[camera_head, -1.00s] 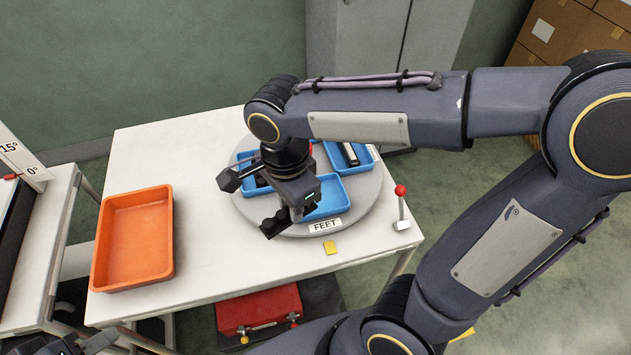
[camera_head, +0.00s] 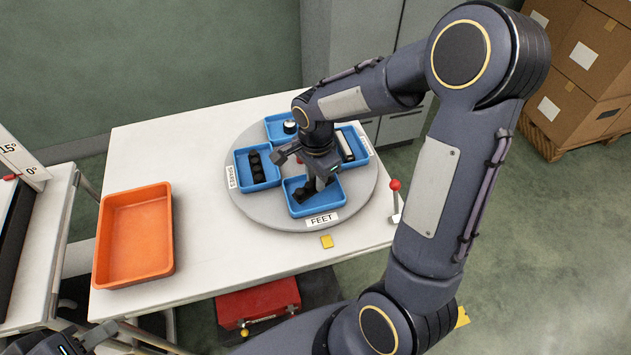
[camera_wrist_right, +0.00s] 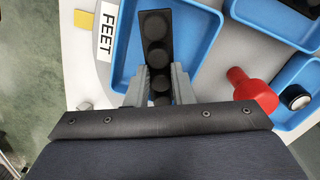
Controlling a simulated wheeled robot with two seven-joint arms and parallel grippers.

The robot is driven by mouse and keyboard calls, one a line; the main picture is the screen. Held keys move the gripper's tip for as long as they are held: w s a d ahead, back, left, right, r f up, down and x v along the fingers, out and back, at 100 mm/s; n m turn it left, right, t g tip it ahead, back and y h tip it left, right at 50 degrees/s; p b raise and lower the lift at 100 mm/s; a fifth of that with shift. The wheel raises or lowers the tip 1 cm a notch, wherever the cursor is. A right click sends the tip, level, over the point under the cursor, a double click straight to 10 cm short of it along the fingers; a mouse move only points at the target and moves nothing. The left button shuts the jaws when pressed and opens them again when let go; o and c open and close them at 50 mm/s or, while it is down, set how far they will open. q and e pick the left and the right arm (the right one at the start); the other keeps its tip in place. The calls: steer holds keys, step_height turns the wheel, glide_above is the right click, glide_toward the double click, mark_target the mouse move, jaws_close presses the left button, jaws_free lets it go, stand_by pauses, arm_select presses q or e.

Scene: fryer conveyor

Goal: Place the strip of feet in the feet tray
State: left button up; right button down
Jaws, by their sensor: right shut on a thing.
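The feet tray (camera_head: 345,204) is the blue tray at the front of a round grey turntable, beside the FEET label (camera_head: 322,219). My right gripper (camera_head: 318,188) is low over this tray. It is shut on the strip of feet (camera_head: 304,193), a short black strip with round feet. In the right wrist view the strip (camera_wrist_right: 155,30) sits between the fingers (camera_wrist_right: 160,88) and points out over the tray's blue floor (camera_wrist_right: 190,22). Whether the strip touches the floor is hard to tell. My left gripper (camera_head: 98,338) is at the bottom left, away from the turntable; its jaws are unclear.
The turntable (camera_head: 250,205) holds other blue trays: one with black knobs (camera_head: 256,168), one at the back (camera_head: 272,122), one at the right (camera_head: 363,143). An orange bin (camera_head: 133,238) stands left on the white table. A red-knobbed lever (camera_head: 394,190) stands right.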

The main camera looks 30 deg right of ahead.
steer(key=shift+f, duration=1.15)
steer(key=shift+a+f+b, duration=0.1)
steer(key=shift+f+b, duration=0.3)
steer(key=shift+b, duration=0.05)
steer(key=c, duration=1.3)
jaws_free()
steer(key=shift+o, duration=0.2)
steer(key=shift+r, duration=0.1)
